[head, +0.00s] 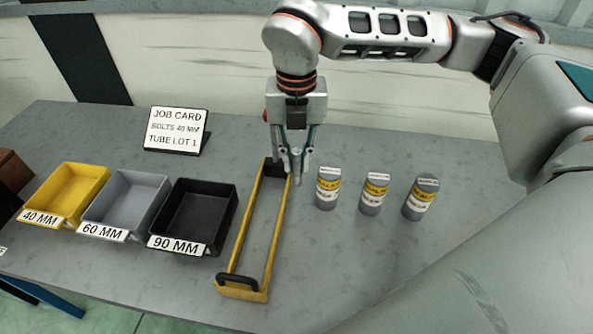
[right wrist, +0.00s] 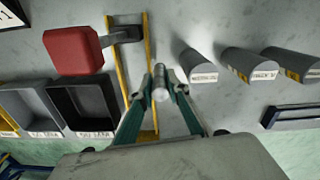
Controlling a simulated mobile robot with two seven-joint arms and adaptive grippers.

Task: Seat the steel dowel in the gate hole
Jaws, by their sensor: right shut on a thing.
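My right gripper (head: 297,172) points down over the table and is shut on the steel dowel (head: 297,160). In the right wrist view the dowel (right wrist: 160,82) shows as a short grey cylinder between the green-sided fingertips (right wrist: 163,92). A long, narrow yellow frame (head: 240,236), which may be the gate, lies under and left of the gripper. Its black handle (head: 237,281) is at the near end and a dark block (right wrist: 124,34) is at the far end. I cannot make out the hole or how far the dowel tip is from it. My left gripper is not in view.
A red block (right wrist: 73,51) stands up near the frame's far end. Yellow (head: 68,190), grey (head: 125,200) and black (head: 195,215) bins stand at left. Three labelled canisters (head: 375,193) stand close right. A job card (head: 176,130) stands behind.

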